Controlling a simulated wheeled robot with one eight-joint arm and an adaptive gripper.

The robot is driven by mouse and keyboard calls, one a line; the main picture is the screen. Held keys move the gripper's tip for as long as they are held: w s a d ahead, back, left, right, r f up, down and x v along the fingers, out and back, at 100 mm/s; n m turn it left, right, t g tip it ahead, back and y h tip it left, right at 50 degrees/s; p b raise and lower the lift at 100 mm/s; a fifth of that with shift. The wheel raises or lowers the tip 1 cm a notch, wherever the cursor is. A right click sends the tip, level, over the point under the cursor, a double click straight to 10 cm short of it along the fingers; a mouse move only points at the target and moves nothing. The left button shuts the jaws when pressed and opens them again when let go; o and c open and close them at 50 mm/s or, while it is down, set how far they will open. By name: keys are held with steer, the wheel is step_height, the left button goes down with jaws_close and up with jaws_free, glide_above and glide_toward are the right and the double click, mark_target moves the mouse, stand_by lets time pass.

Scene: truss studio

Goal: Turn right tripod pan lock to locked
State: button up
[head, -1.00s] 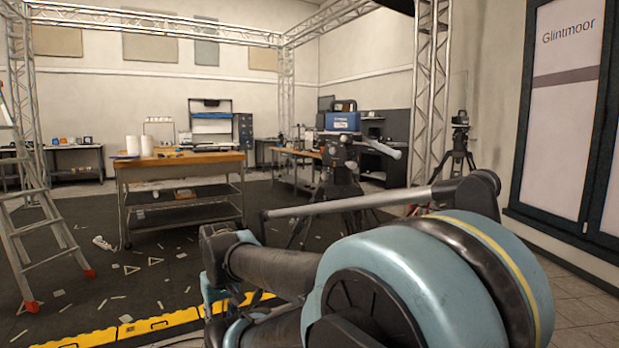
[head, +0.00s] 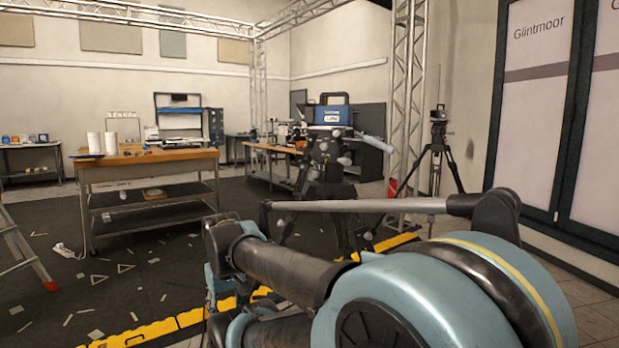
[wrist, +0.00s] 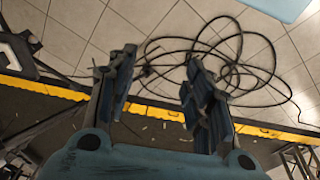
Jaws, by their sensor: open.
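A black tripod (head: 439,165) with a camera-like unit on top stands at the right, in front of the wall by the dark-framed panels. A second, nearer tripod head (head: 326,150) with a pale-tipped handle stands in the middle, partly hidden behind my arm. The pan lock is too small to make out on either tripod. My gripper (wrist: 158,85) is open and empty in the wrist view, above the floor. No tripod head is between its fingers. My fingertips cannot be made out in the head view.
A yellow cable ramp (head: 180,329) crosses the floor. Loose black cable (wrist: 235,62) lies coiled on the tiles in the wrist view. A wooden-topped cart (head: 145,158) stands left, a truss column (head: 406,100) right of centre. Scraps litter the dark mat (head: 140,265).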

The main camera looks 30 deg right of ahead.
steer(key=w+d+r+n+h, duration=0.35)
steer(key=w+d+r, duration=0.3)
steer(key=d, duration=0.25)
steer(key=n+h, duration=1.1)
steer(key=h, duration=0.3)
glide_toward(314, 174)
steer(key=shift+g, duration=0.4)
steer(key=d, duration=0.2)
steer(key=w+d, duration=0.1)
steer(key=d, duration=0.5)
steer(key=shift+w+r, duration=0.1)
steer(key=shift+w, duration=0.1)
steer(key=c, duration=1)
